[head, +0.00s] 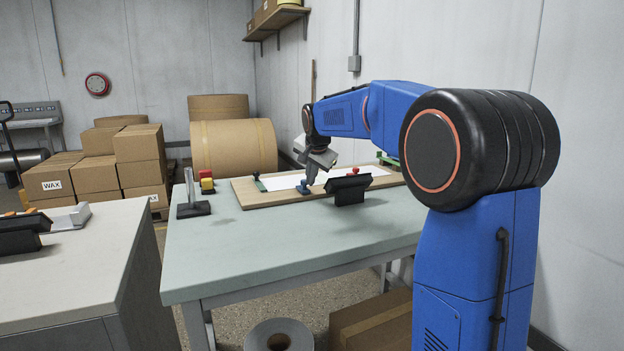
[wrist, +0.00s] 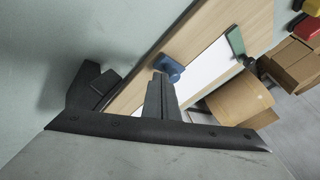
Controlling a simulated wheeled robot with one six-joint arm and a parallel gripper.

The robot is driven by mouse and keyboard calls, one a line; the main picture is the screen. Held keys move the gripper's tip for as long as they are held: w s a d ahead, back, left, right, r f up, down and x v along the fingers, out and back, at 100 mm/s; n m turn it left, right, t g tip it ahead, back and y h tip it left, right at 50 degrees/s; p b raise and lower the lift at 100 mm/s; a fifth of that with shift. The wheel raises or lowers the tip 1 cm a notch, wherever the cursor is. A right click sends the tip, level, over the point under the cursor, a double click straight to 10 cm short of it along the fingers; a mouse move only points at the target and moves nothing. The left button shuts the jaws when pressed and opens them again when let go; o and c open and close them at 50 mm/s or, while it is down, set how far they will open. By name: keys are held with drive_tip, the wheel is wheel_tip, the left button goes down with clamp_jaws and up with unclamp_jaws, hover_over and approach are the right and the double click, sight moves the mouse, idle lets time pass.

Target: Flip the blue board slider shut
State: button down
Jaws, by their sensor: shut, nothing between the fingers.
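The wooden board (head: 262,194) lies on the table with a white sheet (head: 283,182) on it. The blue slider (head: 304,188) sits at the board's near edge, and it shows in the wrist view (wrist: 170,67) just beyond my fingertips. My gripper (head: 309,180) is shut and empty, pointing down at the slider from above; in the wrist view its fingers (wrist: 158,82) end right by the slider. I cannot tell whether they touch it. A green clamp (head: 259,183) sits at the board's left end, and a red knob (head: 355,170) is farther right.
A black screen on a stand (head: 348,188) stands at the board's front edge, close to my gripper. A metal post on a dark base (head: 191,199) and a red and yellow item (head: 207,183) stand to the left. The table's front (head: 270,245) is clear.

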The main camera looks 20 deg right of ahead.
drive_tip(key=shift+w, duration=0.1)
drive_tip(key=w, duration=0.6)
drive_tip(key=shift+w, duration=0.15)
drive_tip(key=shift+r, duration=0.1)
